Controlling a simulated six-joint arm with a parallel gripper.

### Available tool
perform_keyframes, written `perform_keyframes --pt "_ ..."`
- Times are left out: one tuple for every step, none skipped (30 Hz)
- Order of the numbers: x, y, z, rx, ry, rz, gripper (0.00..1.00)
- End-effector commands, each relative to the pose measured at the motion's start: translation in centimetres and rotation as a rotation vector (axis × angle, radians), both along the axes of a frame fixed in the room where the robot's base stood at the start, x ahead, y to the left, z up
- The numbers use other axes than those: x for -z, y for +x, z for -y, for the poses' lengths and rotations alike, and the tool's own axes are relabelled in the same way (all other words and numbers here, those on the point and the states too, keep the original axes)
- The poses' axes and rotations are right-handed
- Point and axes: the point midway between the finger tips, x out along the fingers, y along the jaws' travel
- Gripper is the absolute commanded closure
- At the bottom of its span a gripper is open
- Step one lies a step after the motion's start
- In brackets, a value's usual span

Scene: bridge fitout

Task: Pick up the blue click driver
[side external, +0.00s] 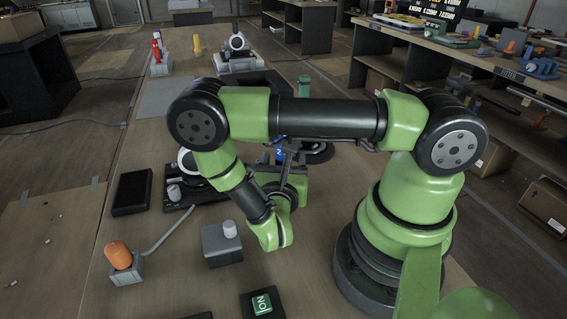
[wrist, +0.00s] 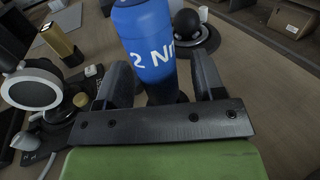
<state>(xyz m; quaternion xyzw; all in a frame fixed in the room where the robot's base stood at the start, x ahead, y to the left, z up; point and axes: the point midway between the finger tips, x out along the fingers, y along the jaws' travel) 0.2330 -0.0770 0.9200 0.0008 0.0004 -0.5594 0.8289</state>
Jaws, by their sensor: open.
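The blue click driver (wrist: 150,40) stands between the two dark fingers of my gripper (wrist: 162,76) in the wrist view. White lettering beginning "2 N" shows on its blue body, and its top runs out of the picture. The fingers are apart, one on each side of it, with a visible gap at least on the right. In the side external view only a small blue patch of the driver (side external: 280,154) shows behind my arm.
A grey box with a knob (side external: 222,244), an orange-handled tool in a holder (side external: 119,256) and a black pad (side external: 132,191) are on the near bench.

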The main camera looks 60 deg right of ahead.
Motion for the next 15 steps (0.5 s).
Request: perform_keyframes --pt "0.01 0.03 0.11 0.000 0.000 -0.001 0.37" --pt "0.00 0.05 0.12 -0.001 0.000 0.000 0.37" --pt "0.00 0.05 0.12 -0.001 0.000 0.000 0.37" --pt "0.00 0.05 0.11 -0.001 0.000 0.000 0.37" --pt "0.00 0.05 0.10 -0.001 0.000 0.000 0.37" --pt "0.00 0.05 0.09 -0.001 0.000 -0.001 0.37" --pt "0.00 0.05 0.09 -0.001 0.000 -0.001 0.37" --pt "0.00 0.05 0.09 -0.001 0.000 0.000 0.44" --pt "0.00 0.05 0.09 -0.001 0.000 0.000 0.53" --pt "0.00 0.05 0.09 -0.001 0.000 0.000 0.60" --pt "0.00 0.04 0.08 -0.001 0.000 0.000 0.67" --pt "0.00 0.04 0.08 -0.001 0.000 0.000 0.76" --pt "0.00 0.04 0.08 -0.001 0.000 0.000 0.83" --pt "0.00 0.04 0.08 -0.001 0.000 0.000 0.90" --pt "0.00 0.04 0.08 -0.001 0.000 0.000 0.97"
